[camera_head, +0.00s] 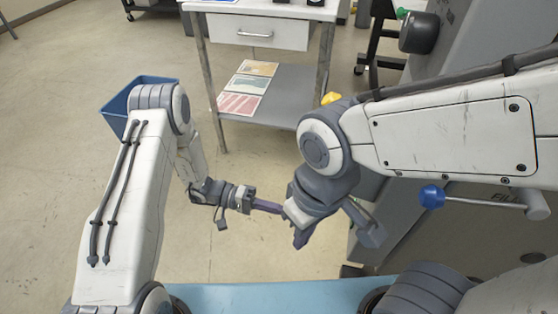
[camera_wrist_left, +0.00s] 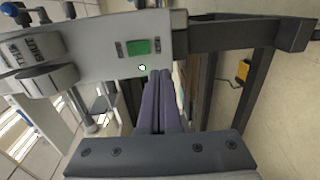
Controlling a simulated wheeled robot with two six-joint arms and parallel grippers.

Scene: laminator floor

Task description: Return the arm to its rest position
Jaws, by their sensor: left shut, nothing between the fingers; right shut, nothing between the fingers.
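My left arm (camera_head: 128,215) comes in from the left and bends down at the elbow. Its gripper (camera_head: 268,207) points right, with purple fingers together and nothing between them. In the left wrist view the same fingers (camera_wrist_left: 160,76) lie side by side, shut and empty. My right arm (camera_head: 430,135) reaches in from the right. Its gripper (camera_head: 301,240) points down, shut and empty, close to the left fingertips in the picture. I cannot tell whether the two grippers touch.
A blue bin (camera_head: 115,105) stands behind my left arm. A workbench with a drawer (camera_head: 258,33) has colored sheets (camera_head: 240,104) on its lower shelf. A grey machine with a blue-knobbed lever (camera_head: 432,197) stands at right. A green part (camera_wrist_left: 138,47) shows on a panel in the wrist view.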

